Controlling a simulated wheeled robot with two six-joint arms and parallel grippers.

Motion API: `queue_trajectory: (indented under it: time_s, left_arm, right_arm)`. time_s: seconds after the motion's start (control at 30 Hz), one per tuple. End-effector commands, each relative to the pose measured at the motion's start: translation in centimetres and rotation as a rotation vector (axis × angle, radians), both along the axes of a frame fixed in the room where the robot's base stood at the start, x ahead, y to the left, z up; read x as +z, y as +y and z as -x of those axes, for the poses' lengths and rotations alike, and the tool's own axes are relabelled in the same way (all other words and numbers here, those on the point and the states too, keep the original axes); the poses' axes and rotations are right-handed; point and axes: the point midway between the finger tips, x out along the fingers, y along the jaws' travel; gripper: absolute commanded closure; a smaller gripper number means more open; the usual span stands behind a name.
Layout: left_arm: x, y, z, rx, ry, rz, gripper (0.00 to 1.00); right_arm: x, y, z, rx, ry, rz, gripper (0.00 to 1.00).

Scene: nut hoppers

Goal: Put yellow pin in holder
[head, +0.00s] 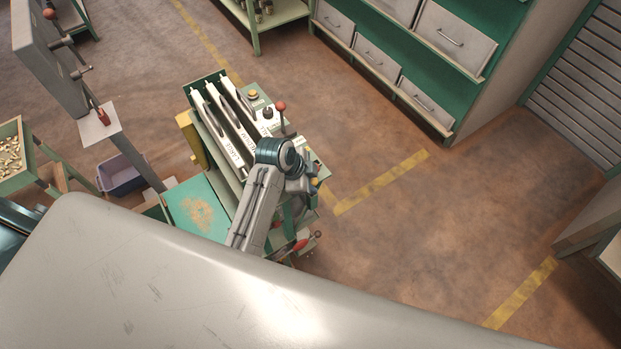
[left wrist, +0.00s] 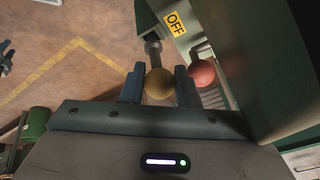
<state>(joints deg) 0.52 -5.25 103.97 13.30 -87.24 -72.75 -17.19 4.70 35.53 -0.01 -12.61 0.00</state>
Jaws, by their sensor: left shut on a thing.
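The yellow pin shows in the left wrist view as a dull yellow ball (left wrist: 159,84) on a grey shaft. My left gripper (left wrist: 160,86) is shut on the ball, one finger on each side of it. The shaft runs from the ball toward the machine's side, close to an "OFF" label (left wrist: 175,23). In the head view my left gripper (head: 311,185) is at the right side of the green machine, with a small yellow spot by its fingers. I cannot make out the holder, or whether the shaft sits in a hole. My right gripper is not in view.
A red ball knob (left wrist: 201,72) sits right beside my right-hand finger in the wrist view. The machine has white labelled channels (head: 225,135) and a red-topped lever (head: 280,106). A purple bin (head: 122,176) is at left. The floor to the right is clear.

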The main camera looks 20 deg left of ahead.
Motion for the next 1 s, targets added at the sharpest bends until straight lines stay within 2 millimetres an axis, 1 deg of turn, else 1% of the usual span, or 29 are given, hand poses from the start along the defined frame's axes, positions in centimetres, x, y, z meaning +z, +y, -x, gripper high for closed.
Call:
queue_trajectory:
  time_s: [0.3, 0.63, 0.67, 0.7, 0.77, 0.8, 1.0]
  left_arm:
    - [-0.95, 0.01, 0.04, -0.001, 0.002, 0.000, 0.95]
    - [-1.02, 0.01, 0.02, 0.000, 0.001, 0.000, 0.95]
    - [-1.02, 0.01, 0.02, 0.000, 0.001, 0.000, 0.68]
    - [-1.01, 0.01, 0.03, 0.000, 0.001, 0.000, 0.60]
    - [-1.00, 0.00, 0.02, 0.000, 0.001, 0.000, 0.48]
    - [-1.00, 0.01, 0.02, 0.000, 0.000, 0.000, 0.46]
    - [-0.91, 0.07, -0.09, 0.000, -0.003, -0.002, 0.46]
  right_arm:
    - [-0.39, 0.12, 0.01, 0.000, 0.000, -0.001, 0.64]
    - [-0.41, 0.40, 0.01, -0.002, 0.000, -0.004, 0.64]
    - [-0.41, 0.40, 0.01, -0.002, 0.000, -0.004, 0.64]
    - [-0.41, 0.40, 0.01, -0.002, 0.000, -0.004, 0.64]
    - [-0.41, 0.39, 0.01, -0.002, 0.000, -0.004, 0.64]
    - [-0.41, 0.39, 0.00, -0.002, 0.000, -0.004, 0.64]
    - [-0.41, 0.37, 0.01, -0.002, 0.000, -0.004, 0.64]
